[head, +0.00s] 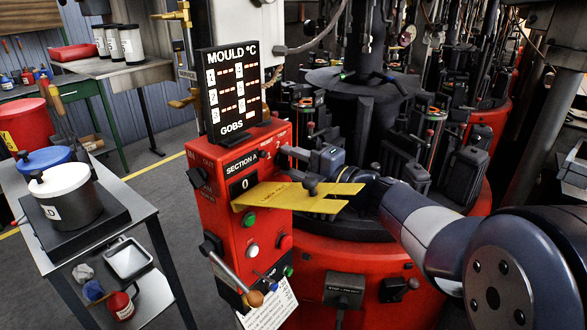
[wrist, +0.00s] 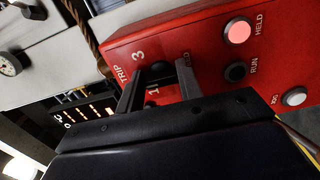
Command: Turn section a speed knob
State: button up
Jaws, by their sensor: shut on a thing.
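The red control box labelled SECTION A (head: 228,225) stands in the middle of the head view, with a small display reading 0 (head: 243,184). My gripper (head: 290,153) reaches in from the right to its upper right side. In the wrist view my two gripper fingers (wrist: 160,86) stand against the red panel, one on each side of a dark knob (wrist: 160,70), and are shut on it. The printed figures 1 and 3 and the word TRIP show around it. The knob's pointer is hidden, and the knob is hidden in the head view.
A MOULD °C board (head: 232,92) stands on the box. A yellow plate (head: 275,194) juts out below my gripper. The wrist view shows a lit HELD lamp (wrist: 238,31) and a dark RUN button (wrist: 236,72). A lever (head: 232,268) sticks out low. A cart (head: 140,212) stands left; machinery fills the right.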

dwell(0.3)
jog(key=o, duration=1)
jog(key=v, duration=1)
jog(key=shift+s+d, duration=0.3)
jog(key=x, duration=1)
jog(key=shift+w+a, duration=0.3)
jog(key=shift+d, duration=0.1)
